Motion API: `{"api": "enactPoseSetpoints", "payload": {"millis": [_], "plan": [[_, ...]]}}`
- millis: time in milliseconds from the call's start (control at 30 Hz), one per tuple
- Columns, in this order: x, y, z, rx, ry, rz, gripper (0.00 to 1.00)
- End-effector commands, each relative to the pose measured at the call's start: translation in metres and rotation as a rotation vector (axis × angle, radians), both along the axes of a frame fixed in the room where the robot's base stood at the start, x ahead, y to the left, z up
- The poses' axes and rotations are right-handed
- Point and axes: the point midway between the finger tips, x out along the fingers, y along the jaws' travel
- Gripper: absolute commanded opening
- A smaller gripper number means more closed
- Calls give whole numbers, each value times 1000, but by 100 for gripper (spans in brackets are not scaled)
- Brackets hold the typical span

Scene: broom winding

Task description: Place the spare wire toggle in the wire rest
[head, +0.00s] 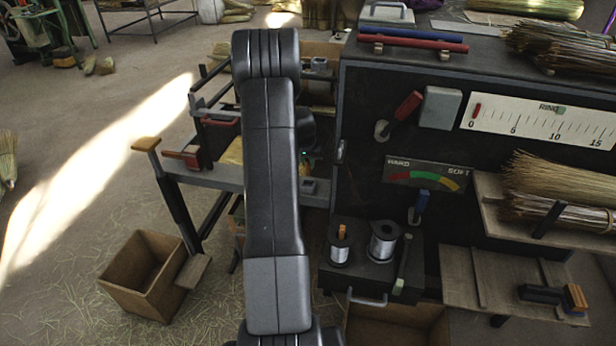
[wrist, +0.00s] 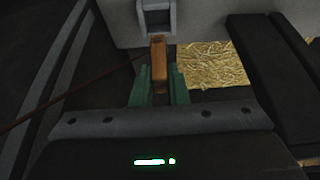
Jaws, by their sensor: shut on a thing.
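In the wrist view, my gripper (wrist: 158,92) has two green fingers closed on an orange-brown wooden block, which looks like the wire toggle (wrist: 158,62). The toggle points away from me. A thin reddish line, perhaps wire, runs left from beside it. Just beyond its far end is a grey bracket with a dark opening (wrist: 155,20), possibly the wire rest. The toggle's tip appears close below the bracket; I cannot tell whether they touch. In the head view my own arm hides the gripper and toggle.
A straw-coloured patch (wrist: 215,66) lies right of the toggle, with dark slats (wrist: 265,60) beyond. In the head view, wire spools (head: 383,240) stand on a dark box beside a black machine cabinet (head: 360,130). A wooden bin (head: 150,275) sits on the floor, left.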

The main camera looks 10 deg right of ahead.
Motion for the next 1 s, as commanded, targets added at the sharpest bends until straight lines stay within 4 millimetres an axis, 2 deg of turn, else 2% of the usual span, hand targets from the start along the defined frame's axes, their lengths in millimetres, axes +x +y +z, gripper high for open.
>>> {"api": "enactPoseSetpoints", "payload": {"millis": [100, 267, 500, 900, 933, 1000], "plan": [[0, 0, -17, 1, 2, -1, 1], [0, 0, -28, 0, 1, 0, 1], [0, 0, -58, 1, 1, -1, 1], [0, 0, -63, 0, -1, -1, 1], [0, 0, -62, 0, -1, -1, 20], [0, 0, -61, 0, -1, -1, 34]]}}
